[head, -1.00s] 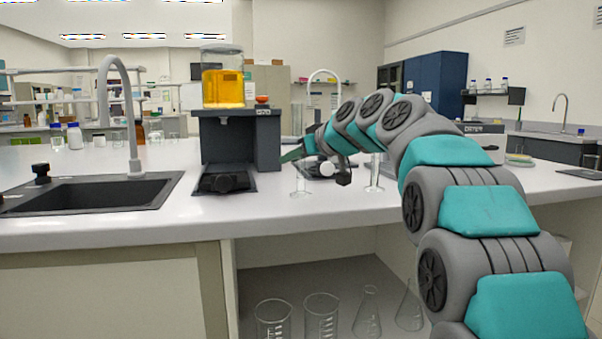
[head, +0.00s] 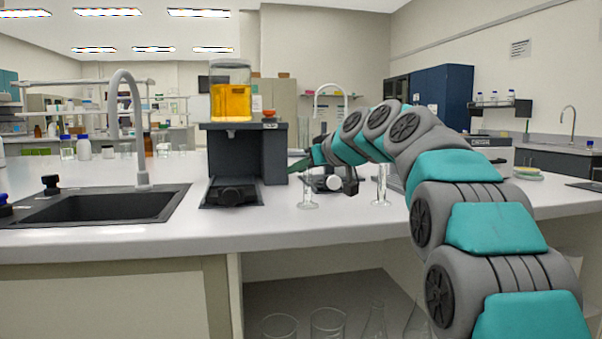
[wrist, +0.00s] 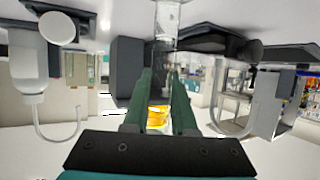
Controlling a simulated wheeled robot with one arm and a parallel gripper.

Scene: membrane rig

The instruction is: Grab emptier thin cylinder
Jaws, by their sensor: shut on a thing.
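Two thin clear glass cylinders stand on the white counter. The left thin cylinder (head: 307,193) is beside the dark rig, and the right thin cylinder (head: 381,188) stands farther right, by my arm. My gripper (head: 299,165) reaches leftward and is shut on the left cylinder near its upper part. In the wrist view, which looks upside down, the green fingers (wrist: 162,88) close around a clear cylinder (wrist: 167,22). The held cylinder looks upright, with its foot at or very near the counter. I cannot make out liquid levels in either cylinder.
The dark rig (head: 235,165) with a jar of orange liquid (head: 231,95) on top stands just left of my gripper. A black sink (head: 110,205) with a tall tap is at the left. Beakers (head: 328,322) and flasks sit on the shelf below.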

